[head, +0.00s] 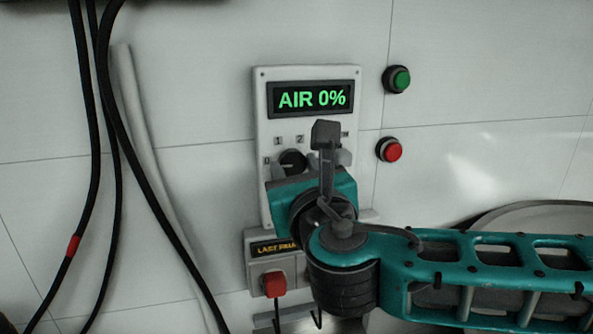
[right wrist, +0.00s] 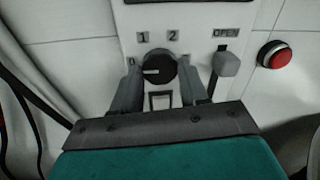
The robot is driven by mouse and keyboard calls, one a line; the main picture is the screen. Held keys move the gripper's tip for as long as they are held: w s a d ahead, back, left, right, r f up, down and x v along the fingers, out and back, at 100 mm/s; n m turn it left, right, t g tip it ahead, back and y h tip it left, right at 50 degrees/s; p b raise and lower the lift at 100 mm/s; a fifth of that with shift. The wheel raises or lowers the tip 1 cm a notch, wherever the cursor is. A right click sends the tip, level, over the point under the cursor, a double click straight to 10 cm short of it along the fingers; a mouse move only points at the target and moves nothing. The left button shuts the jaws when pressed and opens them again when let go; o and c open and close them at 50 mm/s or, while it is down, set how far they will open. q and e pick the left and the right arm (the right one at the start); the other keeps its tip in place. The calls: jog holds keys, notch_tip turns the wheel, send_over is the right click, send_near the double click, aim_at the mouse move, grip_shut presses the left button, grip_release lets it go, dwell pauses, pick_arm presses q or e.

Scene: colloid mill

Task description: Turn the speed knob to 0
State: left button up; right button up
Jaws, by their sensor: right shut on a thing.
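The speed knob (head: 292,159) is a round black dial on a white control panel (head: 262,120), with marks 0, 1 and 2 around it. In the right wrist view the knob (right wrist: 159,67) has its white pointer line lying nearly level, toward the 0 mark at left. My right gripper (right wrist: 158,78) has one grey finger on each side of the knob and is shut on it. In the head view the right gripper (head: 293,167) and its wrist cover the lower part of the panel. My left gripper is not in view.
A display (head: 311,98) reads "AIR 0%". A grey lever (right wrist: 227,64) marked OPEN stands close right of the knob. A green button (head: 401,80) and a red button (head: 390,150) are on the wall at right. Black cables (head: 95,130) hang at left.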

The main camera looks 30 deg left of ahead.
dwell(0.5)
jog(key=o, duration=1.1)
jog(key=shift+c, duration=0.2)
jog(key=b+v, duration=0.2)
jog(key=v, duration=1.1)
jog(key=shift+w, duration=0.1)
